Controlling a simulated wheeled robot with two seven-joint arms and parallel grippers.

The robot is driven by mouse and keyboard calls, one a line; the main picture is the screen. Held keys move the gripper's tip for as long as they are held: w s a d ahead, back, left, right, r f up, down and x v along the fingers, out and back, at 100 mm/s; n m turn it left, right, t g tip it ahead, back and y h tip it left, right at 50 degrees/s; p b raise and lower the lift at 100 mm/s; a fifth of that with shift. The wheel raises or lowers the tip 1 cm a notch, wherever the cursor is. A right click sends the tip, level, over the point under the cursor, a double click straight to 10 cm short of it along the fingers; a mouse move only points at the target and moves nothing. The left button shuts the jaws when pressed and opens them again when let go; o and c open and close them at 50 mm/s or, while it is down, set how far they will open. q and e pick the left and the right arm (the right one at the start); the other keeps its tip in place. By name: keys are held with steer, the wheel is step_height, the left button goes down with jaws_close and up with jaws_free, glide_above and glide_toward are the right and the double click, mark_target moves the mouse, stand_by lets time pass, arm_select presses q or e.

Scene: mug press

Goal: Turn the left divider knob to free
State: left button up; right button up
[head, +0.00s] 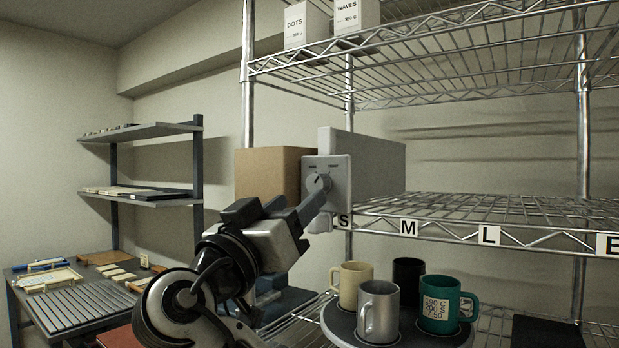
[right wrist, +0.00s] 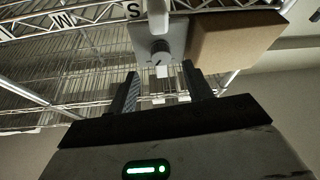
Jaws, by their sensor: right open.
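The divider is a grey upright panel (head: 365,165) on the middle wire shelf, with a light front plate. A round grey knob (head: 319,183) with a dark pointer line sits on that plate; small marks above it are too small to read. The knob (right wrist: 160,50) also shows in the right wrist view, beyond and roughly between the fingertips. My right gripper (head: 318,202) is in front of the plate, just below the knob. Its fingers (right wrist: 161,76) are apart with nothing between them. Whether a finger touches the knob cannot be told. My left gripper is out of view.
A cardboard box (head: 268,172) stands left of the divider. Below, a round dark tray (head: 345,328) holds several mugs, including a silver mug (head: 378,308) and a green mug (head: 440,303). Shelf-edge labels such as M (head: 408,228) run right. The shelf right of the divider is empty.

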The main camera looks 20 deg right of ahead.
mark_target(314, 187)
steer(key=p+x, duration=0.1)
steer(key=x, duration=0.4)
steer(key=shift+w, duration=0.15)
steer(key=c, duration=1)
